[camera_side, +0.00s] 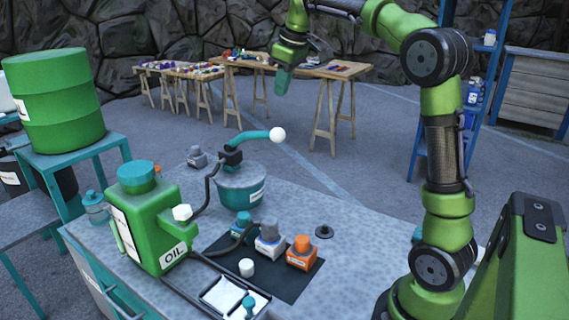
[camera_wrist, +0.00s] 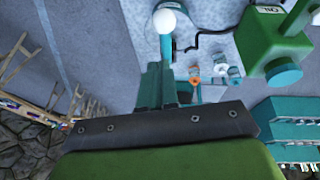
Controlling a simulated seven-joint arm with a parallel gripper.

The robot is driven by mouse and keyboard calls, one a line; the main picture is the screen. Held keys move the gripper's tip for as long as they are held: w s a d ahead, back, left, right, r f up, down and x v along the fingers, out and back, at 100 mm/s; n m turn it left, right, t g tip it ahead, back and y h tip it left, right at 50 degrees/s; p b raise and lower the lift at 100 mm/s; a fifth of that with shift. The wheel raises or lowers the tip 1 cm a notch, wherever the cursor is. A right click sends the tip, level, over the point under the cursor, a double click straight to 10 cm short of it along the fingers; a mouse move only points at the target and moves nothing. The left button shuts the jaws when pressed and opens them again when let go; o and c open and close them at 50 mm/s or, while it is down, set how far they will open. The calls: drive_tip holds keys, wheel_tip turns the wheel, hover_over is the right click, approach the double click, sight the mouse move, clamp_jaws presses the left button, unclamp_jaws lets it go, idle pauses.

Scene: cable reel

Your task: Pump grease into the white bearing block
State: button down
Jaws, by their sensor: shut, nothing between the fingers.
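The white bearing block (camera_side: 269,246), with a grey cap, sits on a dark mat between a teal block (camera_side: 242,230) and an orange block (camera_side: 302,254). The teal grease pump (camera_side: 240,192) stands behind the mat. Its teal lever (camera_side: 250,136) points right and ends in a white ball (camera_side: 277,135); the ball also shows in the wrist view (camera_wrist: 165,20). My gripper (camera_side: 282,88) is shut and empty, pointing down, above the ball in the side view and apart from it. In the wrist view its teal fingers (camera_wrist: 163,86) are together, below the lever in the picture.
A green oil can (camera_side: 150,226) stands left of the pump, with a dark hose near it. A white-lined tray (camera_side: 226,296) and a small white cup (camera_side: 246,268) are at the front. A green drum (camera_side: 55,98) is at left. The air around my gripper is clear.

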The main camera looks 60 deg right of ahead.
wheel_tip(320, 180, up, 5)
drive_tip(key=m, duration=0.1)
hover_over(278, 130)
drive_tip(key=s, duration=0.2)
drive_tip(key=shift+s+a+f+m+g, duration=0.1)
drive_tip(key=shift+s+a+m+g, duration=0.05)
drive_tip(key=shift+a, duration=0.25)
drive_tip(key=shift+s+a+m+g, duration=0.1)
drive_tip(key=shift+a+m+g, duration=0.05)
drive_tip(key=shift+a, duration=0.2)
drive_tip(key=x, duration=0.8)
drive_tip(key=s+x, duration=0.1)
drive_tip(key=x, duration=0.3)
drive_tip(key=shift+w+f, duration=0.1)
drive_tip(key=shift+f, duration=0.2)
drive_tip(key=shift+d+f, duration=0.15)
drive_tip(key=shift+f, duration=0.6)
